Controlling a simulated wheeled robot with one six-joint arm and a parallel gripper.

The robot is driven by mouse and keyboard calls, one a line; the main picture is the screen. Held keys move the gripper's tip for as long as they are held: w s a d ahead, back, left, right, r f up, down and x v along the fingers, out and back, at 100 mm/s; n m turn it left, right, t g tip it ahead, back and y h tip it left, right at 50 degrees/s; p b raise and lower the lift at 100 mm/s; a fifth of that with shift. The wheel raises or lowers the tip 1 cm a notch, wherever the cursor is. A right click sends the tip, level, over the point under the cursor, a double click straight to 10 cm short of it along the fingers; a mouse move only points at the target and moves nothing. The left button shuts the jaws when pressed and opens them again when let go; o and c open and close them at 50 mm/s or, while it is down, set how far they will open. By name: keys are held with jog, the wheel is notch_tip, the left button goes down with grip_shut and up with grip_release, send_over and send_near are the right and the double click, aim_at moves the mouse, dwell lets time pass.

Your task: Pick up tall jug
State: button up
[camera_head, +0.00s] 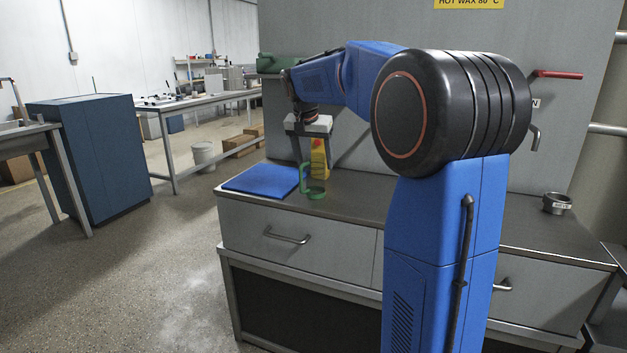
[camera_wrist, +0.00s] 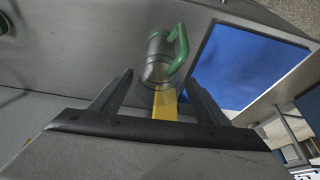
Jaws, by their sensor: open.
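The tall jug (camera_head: 314,187) stands upright on the grey counter, with a green handle on its left and green at its base. In the wrist view the jug (camera_wrist: 158,67) shows a grey, see-through-looking body with its green handle to the right. My gripper (camera_head: 309,136) is above the jug, pointing down, and looks apart from it. In the wrist view my gripper (camera_wrist: 160,77) is open, its two fingers spread either side of the line to the jug, with nothing held.
A yellow object (camera_head: 319,158) stands close behind the jug; it also shows in the wrist view (camera_wrist: 165,106). A blue mat (camera_head: 261,180) lies left of the jug. A small metal cup (camera_head: 557,205) is at the counter's right. A grey panel rises behind the counter.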

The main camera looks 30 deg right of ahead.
aim_at(316, 170)
jog(key=x, duration=0.5)
jog(key=shift+s, duration=0.2)
jog(key=shift+c, duration=0.6)
jog(key=c, duration=1)
jog(key=shift+c, duration=0.7)
jog(key=shift+r, duration=0.1)
